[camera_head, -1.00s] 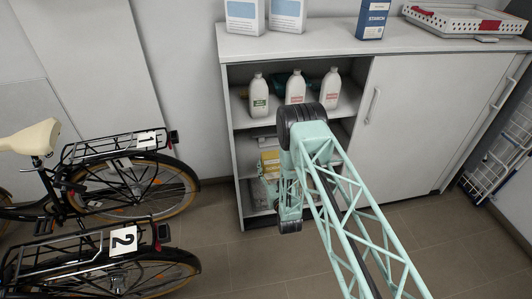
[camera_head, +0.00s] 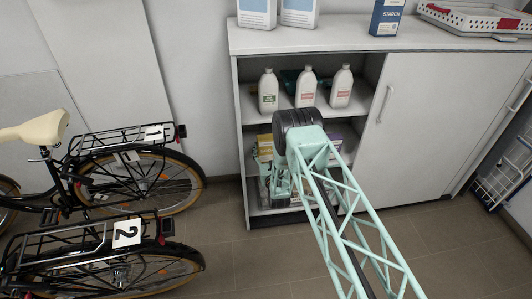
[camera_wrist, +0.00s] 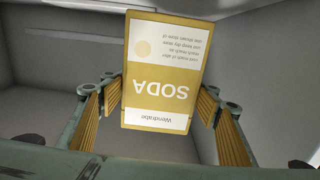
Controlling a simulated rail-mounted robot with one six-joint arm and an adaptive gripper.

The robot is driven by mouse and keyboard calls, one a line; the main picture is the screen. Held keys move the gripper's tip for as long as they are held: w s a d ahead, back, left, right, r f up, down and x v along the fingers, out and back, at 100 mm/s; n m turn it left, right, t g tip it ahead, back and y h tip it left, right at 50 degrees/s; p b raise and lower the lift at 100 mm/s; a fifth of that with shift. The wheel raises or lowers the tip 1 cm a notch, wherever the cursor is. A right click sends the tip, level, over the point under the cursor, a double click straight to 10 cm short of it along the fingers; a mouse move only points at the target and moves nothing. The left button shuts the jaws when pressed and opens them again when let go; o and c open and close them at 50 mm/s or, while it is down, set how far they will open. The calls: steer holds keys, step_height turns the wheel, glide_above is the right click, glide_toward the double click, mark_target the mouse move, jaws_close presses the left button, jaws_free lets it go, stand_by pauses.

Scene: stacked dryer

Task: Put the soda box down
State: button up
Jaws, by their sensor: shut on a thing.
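The soda box (camera_wrist: 160,75) is yellow and white with "SODA" lettering, upside down in the wrist view. My gripper (camera_wrist: 160,105) is shut on it, with one yellow-padded finger at each side. Grey walls surround the box. The box's underside contact is not visible.
Three white bottles (camera_head: 306,88) stand on the shelf above. A purple-and-white box (camera_head: 336,141) is partly hidden behind my arm. A closed door (camera_head: 430,125) is right of the shelves. Bikes (camera_head: 120,170) stand at left. Boxes and a white basket (camera_head: 475,18) are on top.

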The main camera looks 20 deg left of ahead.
mark_target(266, 151)
steer(key=shift+w+a+r, duration=0.1)
steer(key=shift+w, duration=0.05)
steer(key=shift+w+a, duration=0.15)
steer(key=shift+w+a+f, duration=0.1)
steer(key=shift+a+f, duration=0.05)
steer(key=shift+f, duration=0.15)
steer(key=shift+f+b, duration=0.75)
steer(key=shift+f, duration=0.75)
steer(key=shift+f, duration=0.15)
steer(key=o, duration=1.1)
steer(key=shift+p+v, duration=1.65)
steer(key=shift+v, duration=4.4)
